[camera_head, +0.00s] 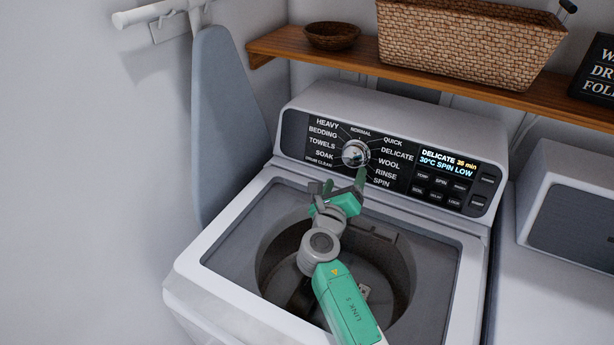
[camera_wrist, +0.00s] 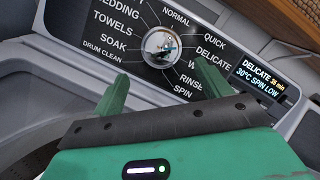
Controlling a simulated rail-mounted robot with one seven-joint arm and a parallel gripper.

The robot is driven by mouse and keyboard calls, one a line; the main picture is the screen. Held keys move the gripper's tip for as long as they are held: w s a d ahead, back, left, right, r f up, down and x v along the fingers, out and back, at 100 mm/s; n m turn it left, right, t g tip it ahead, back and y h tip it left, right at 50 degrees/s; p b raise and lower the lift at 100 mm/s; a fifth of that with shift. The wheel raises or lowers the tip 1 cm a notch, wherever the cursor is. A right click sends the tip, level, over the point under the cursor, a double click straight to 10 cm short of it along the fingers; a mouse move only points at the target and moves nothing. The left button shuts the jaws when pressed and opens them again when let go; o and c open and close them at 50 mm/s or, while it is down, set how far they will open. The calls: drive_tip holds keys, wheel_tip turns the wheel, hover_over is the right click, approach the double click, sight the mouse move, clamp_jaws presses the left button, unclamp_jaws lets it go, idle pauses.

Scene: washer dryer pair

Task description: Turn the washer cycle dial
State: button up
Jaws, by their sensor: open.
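The washer cycle dial (camera_head: 355,153) is a round chrome knob on the black control panel (camera_head: 297,140), ringed by cycle names. The panel's display (camera_head: 448,164) reads DELICATE 35 min, 30°C SPIN LOW. My green gripper (camera_head: 345,183) is open, just in front of and below the dial. In the wrist view the dial (camera_wrist: 161,46) lies ahead, between and beyond the two green fingers (camera_wrist: 163,84). The fingers appear apart from it and hold nothing.
The washer (camera_head: 222,262) has its tub open below my arm. A wooden shelf (camera_head: 300,47) with a wicker basket (camera_head: 465,40) and a small bowl (camera_head: 332,36) runs above the panel. An ironing board (camera_head: 225,120) leans at the left. A second white machine (camera_head: 560,185) stands at the right.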

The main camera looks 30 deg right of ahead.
sight(353, 159)
drive_tip(key=shift+w+d, duration=0.15)
drive_tip(key=shift+d, duration=0.2)
drive_tip(key=b+x, duration=0.4)
drive_tip(key=x, duration=0.2)
drive_tip(key=shift+f+b, duration=0.15)
drive_tip(key=shift+b, duration=0.2)
drive_tip(key=shift+w+d+b, duration=0.35)
drive_tip(key=shift+w+d, duration=0.05)
drive_tip(key=shift+d, duration=0.05)
drive_tip(key=shift+r, duration=0.25)
drive_tip(key=c, duration=1)
